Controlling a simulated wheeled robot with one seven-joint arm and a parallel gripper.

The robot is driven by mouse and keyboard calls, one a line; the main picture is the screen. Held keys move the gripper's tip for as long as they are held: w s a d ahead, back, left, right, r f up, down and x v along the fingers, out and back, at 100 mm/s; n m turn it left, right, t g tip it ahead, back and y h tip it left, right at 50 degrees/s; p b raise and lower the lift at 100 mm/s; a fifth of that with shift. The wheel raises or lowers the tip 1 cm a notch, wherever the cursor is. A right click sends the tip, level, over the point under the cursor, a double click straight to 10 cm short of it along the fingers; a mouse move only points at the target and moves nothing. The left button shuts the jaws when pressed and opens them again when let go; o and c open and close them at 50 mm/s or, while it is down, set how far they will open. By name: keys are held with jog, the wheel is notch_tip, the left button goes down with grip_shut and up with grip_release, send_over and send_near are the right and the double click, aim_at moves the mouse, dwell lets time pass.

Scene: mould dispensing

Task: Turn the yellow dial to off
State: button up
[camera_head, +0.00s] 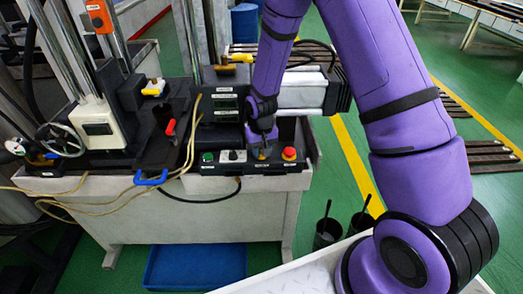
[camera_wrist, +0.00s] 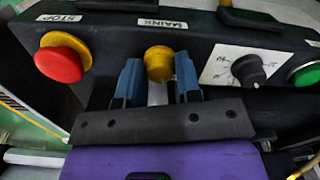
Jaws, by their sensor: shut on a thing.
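The yellow dial (camera_wrist: 159,63) sits on the dark control panel below the "MAINS" label. In the wrist view it stands between the two blue fingers of my gripper (camera_wrist: 158,80), which are shut on it. In the head view my gripper (camera_head: 262,147) reaches down to the panel, and the dial is mostly hidden by it. The dial's pointer setting cannot be made out.
A red stop button (camera_wrist: 58,62) is on one side of the dial. A black knob on a white scale plate (camera_wrist: 247,70) and a green button (camera_wrist: 307,74) are on the other.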

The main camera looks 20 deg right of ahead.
jog(key=shift+n, duration=0.6)
jog(key=o, duration=0.9)
notch_tip(320, 180, up, 11)
jog(key=shift+f, duration=0.1)
dwell(0.5)
